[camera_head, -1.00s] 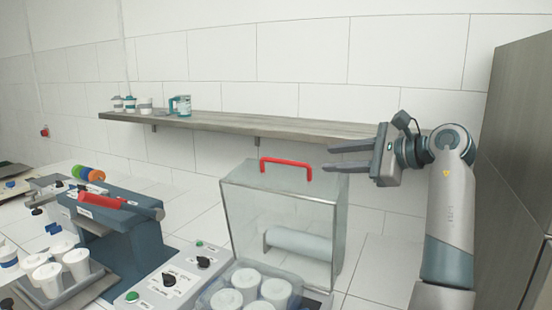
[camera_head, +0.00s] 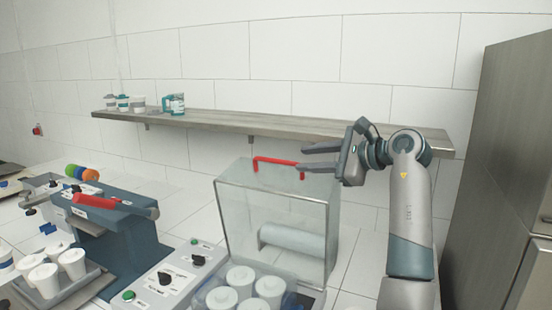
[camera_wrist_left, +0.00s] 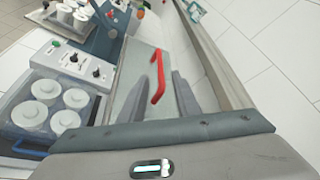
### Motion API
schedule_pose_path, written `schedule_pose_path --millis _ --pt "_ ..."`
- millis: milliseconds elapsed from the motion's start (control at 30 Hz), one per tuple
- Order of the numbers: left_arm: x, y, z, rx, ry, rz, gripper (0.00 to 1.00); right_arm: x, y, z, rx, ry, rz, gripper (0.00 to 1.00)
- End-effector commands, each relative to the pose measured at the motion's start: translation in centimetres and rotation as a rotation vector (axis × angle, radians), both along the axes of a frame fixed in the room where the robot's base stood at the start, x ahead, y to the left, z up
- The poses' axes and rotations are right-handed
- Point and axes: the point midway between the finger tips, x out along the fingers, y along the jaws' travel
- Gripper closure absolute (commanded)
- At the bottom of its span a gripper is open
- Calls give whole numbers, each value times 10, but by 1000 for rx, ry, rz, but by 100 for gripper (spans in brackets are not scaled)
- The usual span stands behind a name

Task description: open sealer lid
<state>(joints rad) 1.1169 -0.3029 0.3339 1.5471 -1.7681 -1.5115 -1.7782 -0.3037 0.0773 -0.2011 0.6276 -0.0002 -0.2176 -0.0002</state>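The sealer's clear cover (camera_head: 245,215) stands upright like a glass box, with a pale roll (camera_head: 295,241) showing through it. A red handle (camera_head: 277,162) is on its top; it also shows in the left wrist view (camera_wrist_left: 157,75). My left gripper (camera_head: 301,157) is open at the right end of the handle, its fingers pointing left. In the left wrist view my left gripper (camera_wrist_left: 156,88) has part of the handle lying between its spread fingers, with gaps visible at both sides. Whether the handle is at full finger depth is hard to tell. My right gripper is not in view.
White cups (camera_head: 240,277) sit in the tray before the cover, beside a control panel (camera_head: 170,275) with knobs. A blue machine with a red lever (camera_head: 105,203) stands left. A shelf (camera_head: 225,122) runs behind my gripper. A steel cabinet (camera_head: 500,170) stands at right.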

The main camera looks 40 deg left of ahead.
Motion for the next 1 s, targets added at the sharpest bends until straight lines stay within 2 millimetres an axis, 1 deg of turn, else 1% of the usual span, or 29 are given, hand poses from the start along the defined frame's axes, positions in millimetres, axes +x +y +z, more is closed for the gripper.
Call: schedule_pose_path --millis 33,100,233,400,533,600,733,1000 --pt "-1 10 0 -1 2 3 71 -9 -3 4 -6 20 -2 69" --pt "-1 23 -3 0 1 3 71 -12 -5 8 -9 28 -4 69" --pt "-2 45 -10 0 2 2 71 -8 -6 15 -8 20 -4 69" --pt "-3 74 -19 1 3 3 71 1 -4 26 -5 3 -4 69" --pt "-3 91 -24 0 1 1 71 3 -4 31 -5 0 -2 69" --pt "-3 98 -26 0 2 2 71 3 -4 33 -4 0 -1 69" --pt "-3 107 -30 0 1 0 71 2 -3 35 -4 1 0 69" --pt "-3 110 -32 0 0 0 71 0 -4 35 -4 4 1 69"
